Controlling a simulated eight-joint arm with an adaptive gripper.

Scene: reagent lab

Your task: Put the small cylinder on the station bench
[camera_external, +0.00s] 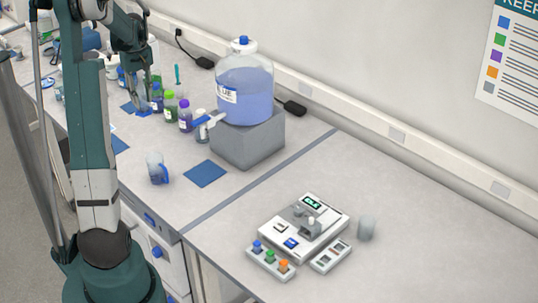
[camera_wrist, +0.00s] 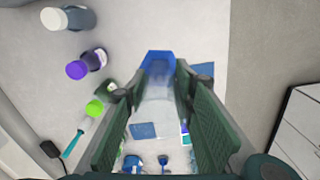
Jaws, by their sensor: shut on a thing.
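My gripper (camera_external: 143,98) is over the far left part of the bench, among the bottles. In the wrist view my gripper (camera_wrist: 160,85) is shut on a clear, narrow vessel with a blue end, which looks like the small cylinder (camera_wrist: 157,62). The blue end points away from the camera, toward the top of the picture. In the external view the cylinder is mostly hidden by my fingers, and I cannot tell whether it touches the bench. The right bench section (camera_external: 440,240), probably the station bench, carries a white instrument (camera_external: 305,228).
Bottles with green (camera_external: 170,102) and purple (camera_external: 185,114) caps stand close beside my gripper. A large blue-liquid carboy (camera_external: 244,85) sits on a grey block (camera_external: 248,140). A jug (camera_external: 156,168) and blue mat (camera_external: 205,173) lie nearer. Right of the instrument is a grey cup (camera_external: 367,228).

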